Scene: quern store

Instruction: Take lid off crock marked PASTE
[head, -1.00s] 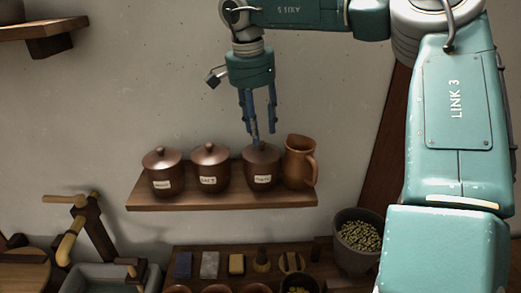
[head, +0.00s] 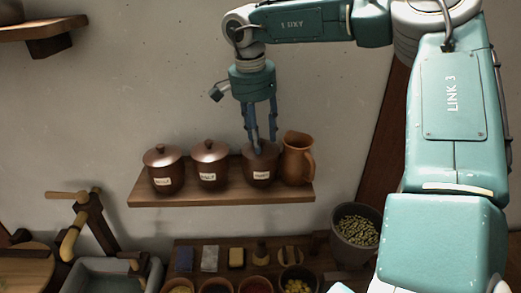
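Three brown lidded crocks with small pale labels stand on a wooden wall shelf (head: 222,198): the left crock (head: 167,172), the middle crock (head: 209,168) and the right crock (head: 258,174). The lettering is too small to read surely, so I cannot tell which is marked PASTE. My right gripper (head: 265,145) points down at the right crock's lid (head: 246,153). Its two fingers are apart, with their tips at the top of the lid. They hide the knob, and contact cannot be made out. The lid sits on the crock. My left gripper is not in view.
An orange-brown jug (head: 297,159) stands close to the right of the right crock. Below are a bin of pale green grains (head: 342,252), a rack of small blocks (head: 222,246) and several bowls. The wall above the left crocks is clear.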

